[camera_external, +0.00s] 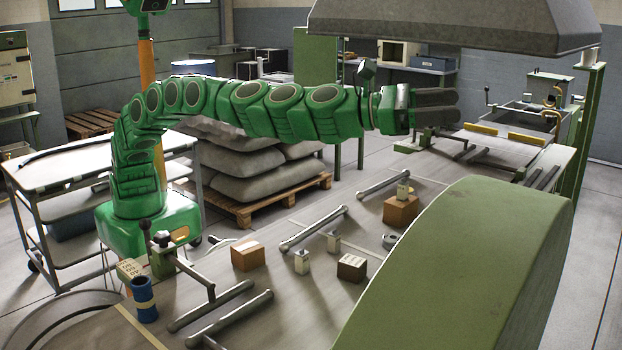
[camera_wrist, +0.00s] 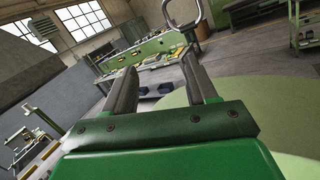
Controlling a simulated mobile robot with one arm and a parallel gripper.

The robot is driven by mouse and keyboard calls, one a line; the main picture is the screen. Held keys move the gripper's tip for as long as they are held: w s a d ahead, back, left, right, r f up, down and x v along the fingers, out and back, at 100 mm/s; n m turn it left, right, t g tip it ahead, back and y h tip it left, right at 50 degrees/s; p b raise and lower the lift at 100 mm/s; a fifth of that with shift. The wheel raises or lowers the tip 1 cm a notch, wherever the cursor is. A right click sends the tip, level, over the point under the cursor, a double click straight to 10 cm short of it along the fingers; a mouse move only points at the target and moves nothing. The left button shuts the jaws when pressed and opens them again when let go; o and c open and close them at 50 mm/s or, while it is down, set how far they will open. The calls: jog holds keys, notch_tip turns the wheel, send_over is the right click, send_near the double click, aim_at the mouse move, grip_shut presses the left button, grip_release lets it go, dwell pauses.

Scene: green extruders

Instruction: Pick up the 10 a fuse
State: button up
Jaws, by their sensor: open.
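Several small pale grey block-like parts that look like fuses are on the workbench in the external view. One (camera_external: 302,262) stands at the front, one (camera_external: 333,241) stands a little behind it, and one (camera_external: 403,189) is on top of a cardboard box (camera_external: 400,212). Their ratings are too small to read, so I cannot tell which is the 10 A fuse. My gripper (camera_external: 457,106) is open and empty, stretched out to the right, high above the bench. Its spread fingers (camera_wrist: 160,65) also show in the wrist view, with nothing between them and no fuse visible.
Two more cardboard boxes, a light one (camera_external: 248,257) and a dark one (camera_external: 352,268), sit among grey metal bars (camera_external: 314,229). A large rounded green machine cover (camera_external: 460,270) blocks the right front. A grey hood (camera_external: 455,25) hangs above. A blue cylinder (camera_external: 145,300) stands front left.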

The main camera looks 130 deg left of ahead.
jog(key=w+d+f+m+h, duration=0.1)
jog(key=d+f+m+h, duration=0.1)
jog(key=d+m+h, duration=0.55)
jog(key=w+d+f+m+h, duration=0.1)
jog(key=d+f+m+h, duration=0.2)
jog(key=d, duration=0.8)
jog(key=s+d+f+m+g+h, duration=0.1)
jog(key=s+d+f+m+g, duration=0.15)
jog(key=d+f+m, duration=0.2)
jog(key=m+g+y, duration=0.4)
jog(key=g+y, duration=1.3)
send_near(331, 235)
notch_tip(331, 235, up, 11)
jog(key=a, duration=0.1)
jog(key=shift+t, duration=0.25)
notch_tip(331, 235, down, 11)
jog(key=shift+s+r, duration=0.1)
jog(key=shift+x, duration=4)
jog(key=shift+s+d, duration=0.1)
